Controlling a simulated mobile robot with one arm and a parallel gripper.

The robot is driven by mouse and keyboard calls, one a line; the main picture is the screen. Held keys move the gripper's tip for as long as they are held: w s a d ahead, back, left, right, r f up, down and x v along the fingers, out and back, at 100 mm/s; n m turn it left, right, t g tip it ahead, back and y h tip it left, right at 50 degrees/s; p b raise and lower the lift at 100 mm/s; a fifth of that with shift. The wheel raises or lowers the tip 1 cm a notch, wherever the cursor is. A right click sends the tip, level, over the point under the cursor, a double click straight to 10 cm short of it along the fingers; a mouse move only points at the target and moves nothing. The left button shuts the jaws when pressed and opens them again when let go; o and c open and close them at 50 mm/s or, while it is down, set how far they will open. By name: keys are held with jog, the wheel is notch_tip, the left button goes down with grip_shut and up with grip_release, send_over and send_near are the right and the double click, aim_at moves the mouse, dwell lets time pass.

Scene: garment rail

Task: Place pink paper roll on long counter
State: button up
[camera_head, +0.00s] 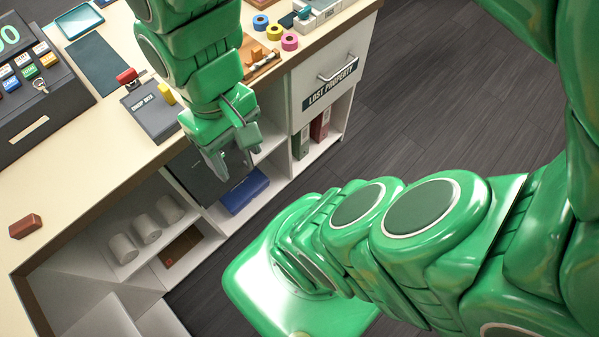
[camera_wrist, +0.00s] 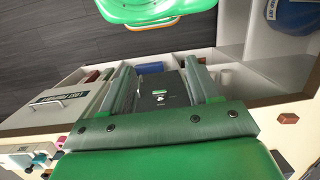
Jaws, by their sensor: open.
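The pink paper roll (camera_head: 289,42) stands on the long counter (camera_head: 75,185) near its edge at the top of the head view, beside a yellow roll (camera_head: 274,32) and a blue roll (camera_head: 260,22). A small pink piece (camera_wrist: 39,157), probably the same roll, shows at the lower left of the wrist view. My gripper (camera_head: 231,160) is open, in front of the shelves below the counter edge, well apart from the pink roll. In the wrist view my gripper (camera_wrist: 160,85) has its two fingers spread with nothing held between them.
A dark box (camera_wrist: 163,92) is on the shelf beyond my fingers. Grey-white rolls (camera_head: 148,229) and a blue item (camera_head: 244,191) lie on lower shelves. A cash register (camera_head: 35,85), a card device (camera_head: 152,112) and a brown block (camera_head: 25,226) occupy the counter. Its left front is mostly clear.

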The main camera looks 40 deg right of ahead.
jog(key=w+d+r+n+y, duration=0.1)
jog(key=w+d+n, duration=0.4)
jog(key=w, duration=0.7)
jog(key=n+t+y, duration=0.2)
jog(key=n+t, duration=0.3)
send_near(291, 38)
jog(key=f, duration=0.1)
jog(key=shift+w+x, duration=0.25)
jog(key=shift+x, duration=3.8)
jog(key=shift+s+a, duration=0.2)
jog(key=shift+c, duration=0.2)
